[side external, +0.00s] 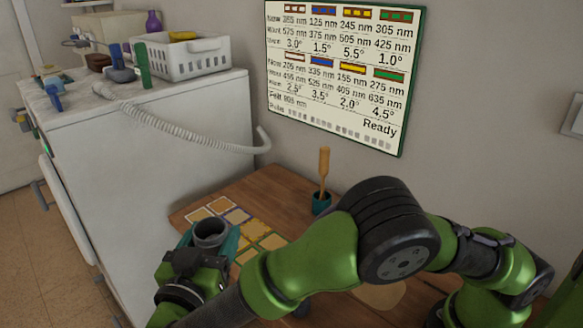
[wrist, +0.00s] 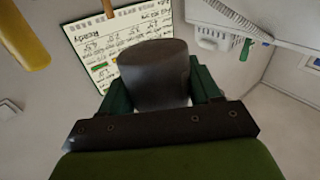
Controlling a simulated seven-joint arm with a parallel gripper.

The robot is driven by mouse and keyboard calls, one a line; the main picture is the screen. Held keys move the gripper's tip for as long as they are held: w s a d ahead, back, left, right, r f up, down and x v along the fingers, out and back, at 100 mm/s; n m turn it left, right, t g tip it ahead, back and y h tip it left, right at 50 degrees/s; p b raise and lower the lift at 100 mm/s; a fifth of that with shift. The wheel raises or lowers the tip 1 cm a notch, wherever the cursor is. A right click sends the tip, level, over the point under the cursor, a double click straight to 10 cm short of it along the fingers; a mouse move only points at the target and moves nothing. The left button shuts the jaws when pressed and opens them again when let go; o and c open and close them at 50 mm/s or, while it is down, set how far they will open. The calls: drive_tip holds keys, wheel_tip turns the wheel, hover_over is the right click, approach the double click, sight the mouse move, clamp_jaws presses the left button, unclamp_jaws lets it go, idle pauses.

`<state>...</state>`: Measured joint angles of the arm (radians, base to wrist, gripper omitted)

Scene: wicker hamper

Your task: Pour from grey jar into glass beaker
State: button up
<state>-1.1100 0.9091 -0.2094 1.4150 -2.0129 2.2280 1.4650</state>
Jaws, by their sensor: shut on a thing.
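The grey jar (side external: 211,233) is at the lower left of the side view, above the wooden table, with its dark open mouth facing up. My gripper (side external: 212,246) is shut on it, with a teal finger showing beside it. In the wrist view the jar (wrist: 153,72) fills the middle, between the two dark green fingers of my gripper (wrist: 153,92). The jar's contents cannot be seen. I cannot make out the glass beaker in either view; my arm covers much of the table.
Coloured square tiles (side external: 237,216) lie on the wooden table (side external: 280,190). A teal cup (side external: 321,204) holds an upright wooden handle. A white cabinet (side external: 150,150) stands left, carrying a white basket (side external: 183,60) and a hose (side external: 190,137). A board (side external: 340,75) hangs behind.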

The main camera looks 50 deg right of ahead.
wheel_tip(320, 180, up, 11)
drive_tip(key=w+d+n+t+h, duration=0.1)
drive_tip(key=w+d+n+h, duration=0.2)
drive_tip(key=d, duration=1.5)
drive_tip(key=s+d+n+t+h, duration=0.1)
drive_tip(key=s+d, duration=0.4)
drive_tip(key=d, duration=0.6)
drive_tip(key=s+d+n+t+h, duration=0.15)
drive_tip(key=s+d, duration=0.35)
drive_tip(key=d, duration=0.7)
drive_tip(key=w+a+f+n+t, duration=0.1)
drive_tip(key=a+f+n+t, duration=0.1)
drive_tip(key=a+f+t, duration=0.2)
drive_tip(key=a+f, duration=0.3)
drive_tip(key=a, duration=0.2)
drive_tip(key=shift+a, duration=0.15)
drive_tip(key=shift+a+y, duration=0.2)
drive_tip(key=shift+y, duration=0.05)
drive_tip(key=shift+a+f, duration=0.15)
drive_tip(key=shift+a, duration=0.2)
